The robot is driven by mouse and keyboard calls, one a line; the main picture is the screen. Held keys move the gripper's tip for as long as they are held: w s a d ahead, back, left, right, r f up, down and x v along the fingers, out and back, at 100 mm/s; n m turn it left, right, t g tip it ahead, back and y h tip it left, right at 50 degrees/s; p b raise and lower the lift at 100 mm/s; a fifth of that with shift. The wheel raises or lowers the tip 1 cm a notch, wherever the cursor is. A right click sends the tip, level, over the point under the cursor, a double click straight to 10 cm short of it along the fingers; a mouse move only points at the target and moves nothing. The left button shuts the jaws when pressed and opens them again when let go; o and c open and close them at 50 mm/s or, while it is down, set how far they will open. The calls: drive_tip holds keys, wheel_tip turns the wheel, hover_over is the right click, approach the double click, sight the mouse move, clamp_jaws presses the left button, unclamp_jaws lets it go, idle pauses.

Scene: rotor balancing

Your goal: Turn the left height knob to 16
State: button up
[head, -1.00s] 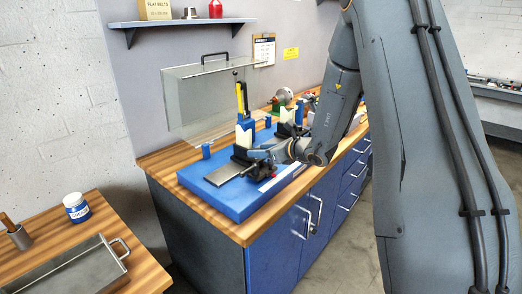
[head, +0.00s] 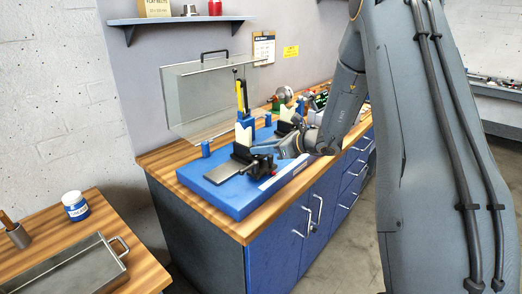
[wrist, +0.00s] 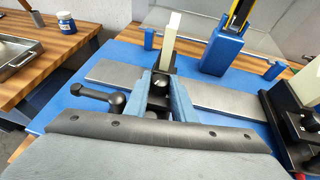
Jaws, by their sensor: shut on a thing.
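The balancing stand is a blue base (head: 235,205) on the wooden bench, with a grey metal rail (head: 222,172). It carries a black left support (head: 240,155) with a pale upright block (head: 243,134) on top. In the wrist view the same pale block (wrist: 170,42) stands just beyond my fingertips. My gripper (wrist: 161,82) reaches in over the rail, its two blue-grey fingers shut on a black knob (wrist: 159,98) at the left support. The fingers cover most of the knob. No height number can be read. In the head view my gripper (head: 264,149) hides the knob.
A black lever with a ball end (wrist: 92,94) sticks out left of my fingers. A second black support (wrist: 290,115) stands close on the right. A blue post with a yellow strip (wrist: 232,35) rises behind. A clear guard (head: 208,95) stands at the back.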

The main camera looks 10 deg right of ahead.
drive_tip(key=shift+w+d+r+n+g+y+b, duration=0.1)
drive_tip(key=shift+n+g+y+b, duration=0.05)
drive_tip(key=shift+n+g+y, duration=0.3)
drive_tip(key=shift+w+n+g+y+b, duration=0.1)
drive_tip(key=shift+n+g+y+b, duration=0.05)
drive_tip(key=shift+n+g+y, duration=0.3)
drive_tip(key=o, duration=1.1)
drive_tip(key=shift+c, duration=0.2)
drive_tip(key=shift+s, duration=0.1)
drive_tip(key=b+v, duration=0.2)
drive_tip(key=v, duration=0.5)
drive_tip(key=shift+s+d+r, duration=0.2)
drive_tip(key=shift+d, duration=0.05)
